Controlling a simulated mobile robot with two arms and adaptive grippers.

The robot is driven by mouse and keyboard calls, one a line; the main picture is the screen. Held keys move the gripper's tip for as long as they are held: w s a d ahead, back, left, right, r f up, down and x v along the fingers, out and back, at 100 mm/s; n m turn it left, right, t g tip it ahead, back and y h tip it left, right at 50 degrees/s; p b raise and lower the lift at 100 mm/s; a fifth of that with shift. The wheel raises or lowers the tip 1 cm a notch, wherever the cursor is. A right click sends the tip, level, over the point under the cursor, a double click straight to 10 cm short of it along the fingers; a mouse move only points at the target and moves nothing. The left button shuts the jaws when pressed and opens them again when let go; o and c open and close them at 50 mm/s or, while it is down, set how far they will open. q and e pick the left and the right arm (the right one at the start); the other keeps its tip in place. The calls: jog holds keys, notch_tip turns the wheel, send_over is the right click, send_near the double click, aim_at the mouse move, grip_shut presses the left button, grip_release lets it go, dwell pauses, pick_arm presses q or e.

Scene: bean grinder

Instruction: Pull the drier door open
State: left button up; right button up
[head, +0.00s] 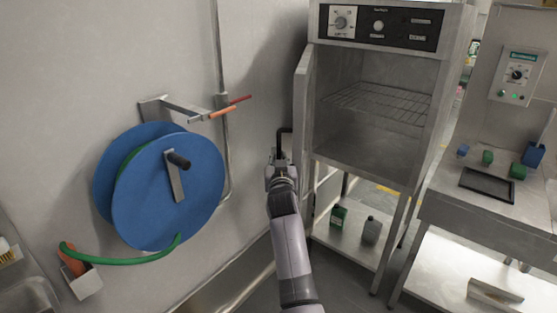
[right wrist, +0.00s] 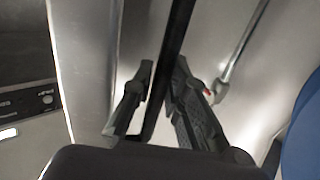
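The drier (head: 375,160) is a steel cabinet at the upper right of centre in the head view. Its door (head: 302,100) stands swung open to the left, seen nearly edge-on, and the inside shows. The black door handle (head: 285,141) is on the door's outer side; it also shows as a dark bar in the right wrist view (right wrist: 175,50). My right gripper (head: 277,163) is at the handle's lower part. In the right wrist view its fingers lie on both sides of the bar, close against it; exact contact is hard to see. My left gripper is out of view.
A blue hose reel (head: 150,220) is on the wall to the left. A wire rack (head: 375,103) sits inside the drier. A steel bench (head: 490,215) with small blue and green items stands at right. The wall (head: 262,70) is close behind the open door.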

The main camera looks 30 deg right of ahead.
aim_at(297, 130)
jog(key=shift+o, duration=0.5)
jog(key=shift+d+f, duration=0.1)
jog(key=shift+f, duration=0.05)
notch_tip(297, 130, up, 10)
jog(key=shift+r, duration=0.1)
jog(key=shift+c, duration=0.5)
